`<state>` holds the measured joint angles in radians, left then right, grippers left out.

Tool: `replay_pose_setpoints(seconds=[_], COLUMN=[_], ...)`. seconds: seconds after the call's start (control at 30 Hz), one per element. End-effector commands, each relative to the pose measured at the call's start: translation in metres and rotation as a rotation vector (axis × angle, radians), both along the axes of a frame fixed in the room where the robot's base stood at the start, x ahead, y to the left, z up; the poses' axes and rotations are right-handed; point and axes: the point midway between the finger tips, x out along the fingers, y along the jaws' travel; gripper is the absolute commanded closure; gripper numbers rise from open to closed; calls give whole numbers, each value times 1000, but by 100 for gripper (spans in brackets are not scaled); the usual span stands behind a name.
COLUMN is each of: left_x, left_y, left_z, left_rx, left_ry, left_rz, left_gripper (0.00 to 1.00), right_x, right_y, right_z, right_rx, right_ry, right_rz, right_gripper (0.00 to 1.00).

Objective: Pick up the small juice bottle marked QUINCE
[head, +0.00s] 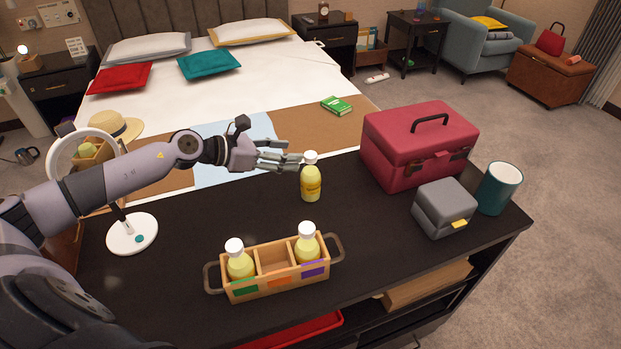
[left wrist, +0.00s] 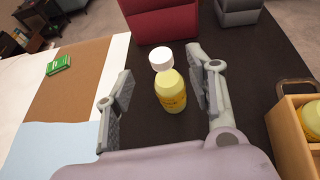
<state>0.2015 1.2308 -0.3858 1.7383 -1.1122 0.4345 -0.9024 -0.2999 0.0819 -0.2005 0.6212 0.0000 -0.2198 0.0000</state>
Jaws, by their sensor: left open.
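A small bottle of pale yellow juice (head: 311,181) with a white cap and a yellow label stands upright on the dark counter; its label text is too small to read. My left gripper (head: 297,158) is open behind and left of this bottle in the head view. In the left wrist view the same bottle (left wrist: 171,92) stands between the two open fingers of my left gripper (left wrist: 162,90), apart from both. Two similar bottles, a left one (head: 240,263) and a right one (head: 307,247), stand in a wooden caddy (head: 276,288). My right gripper is not in view.
A red case (head: 415,140), a grey box (head: 443,208) and a teal cup (head: 499,187) stand to the right on the counter (head: 190,270). A round mirror on a white base (head: 131,235) stands at left. The caddy's middle compartment is empty. The bed lies behind.

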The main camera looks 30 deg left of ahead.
Motion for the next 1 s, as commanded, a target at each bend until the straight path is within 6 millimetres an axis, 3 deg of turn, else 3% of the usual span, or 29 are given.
replay_pose_setpoints(seconds=[0.7, 1.0], left_x=[54, 56], left_y=[-38, -40], left_z=[-31, -35], left_rx=[-2, 1], left_ry=[-1, 1], left_rz=[-1, 0], left_gripper=[50, 50], right_x=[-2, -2], right_y=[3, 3], right_z=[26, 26], right_rx=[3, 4], right_ry=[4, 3], right_rz=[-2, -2], right_gripper=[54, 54])
